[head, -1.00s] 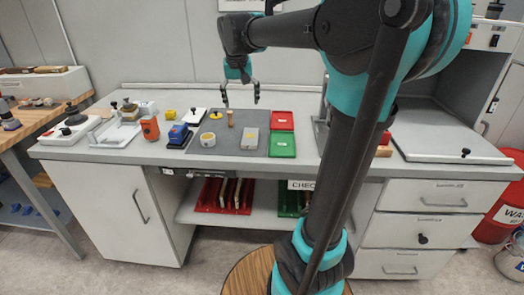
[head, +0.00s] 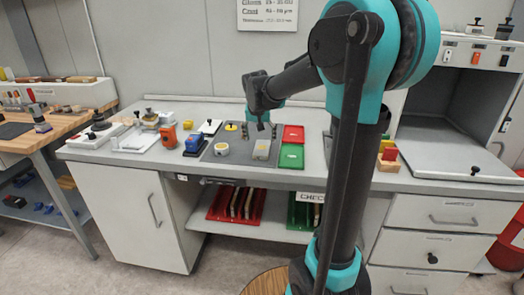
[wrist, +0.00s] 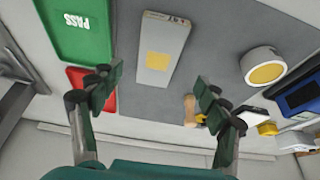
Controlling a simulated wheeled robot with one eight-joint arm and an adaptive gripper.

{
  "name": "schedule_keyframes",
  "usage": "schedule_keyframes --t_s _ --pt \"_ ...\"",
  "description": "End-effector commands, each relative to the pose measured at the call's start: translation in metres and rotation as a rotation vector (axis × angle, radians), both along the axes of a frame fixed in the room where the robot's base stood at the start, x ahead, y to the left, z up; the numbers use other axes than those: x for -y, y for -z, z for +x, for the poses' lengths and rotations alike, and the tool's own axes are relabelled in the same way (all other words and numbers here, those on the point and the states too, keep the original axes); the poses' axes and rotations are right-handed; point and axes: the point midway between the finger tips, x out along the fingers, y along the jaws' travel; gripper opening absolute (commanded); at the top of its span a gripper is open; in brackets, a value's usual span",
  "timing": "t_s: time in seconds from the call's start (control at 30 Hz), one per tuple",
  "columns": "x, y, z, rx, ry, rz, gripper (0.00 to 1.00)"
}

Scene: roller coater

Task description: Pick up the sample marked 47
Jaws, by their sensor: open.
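No number 47 can be read in either view. A flat grey panel with a yellow square (wrist: 157,58) lies on the grey mat, and it also shows in the head view (head: 261,150). Several thin panels stand in a red rack (head: 217,212) on the shelf under the bench, and more stand in a green rack (head: 294,214) beside it. My gripper (wrist: 160,95) is open and empty, its fingers spread to either side of the panel's near end in the wrist view. In the head view my gripper (head: 263,127) hangs above the panel's far end.
A green PASS tray (wrist: 75,25) and a red tray (wrist: 88,77) lie right of the mat in the head view. A round yellow-topped pot (head: 221,149) and a blue device (head: 195,144) stand to the left. A wooden-handled tool (wrist: 190,108) is near one finger.

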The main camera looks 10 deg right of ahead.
Motion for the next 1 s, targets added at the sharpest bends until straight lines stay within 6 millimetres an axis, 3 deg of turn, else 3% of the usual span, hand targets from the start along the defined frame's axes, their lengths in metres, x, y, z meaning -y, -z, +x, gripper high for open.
schedule_keyframes --t_s 0.23,0.5,0.8,1.0 --pt "0.003 0.016 0.006 0.000 0.000 0.000 0.76" --pt "0.009 0.049 0.018 0.000 0.000 0.000 0.76" --pt "0.009 0.055 0.020 0.000 -0.001 0.000 0.76" --pt "0.009 0.055 0.020 0.000 -0.001 0.000 0.54"
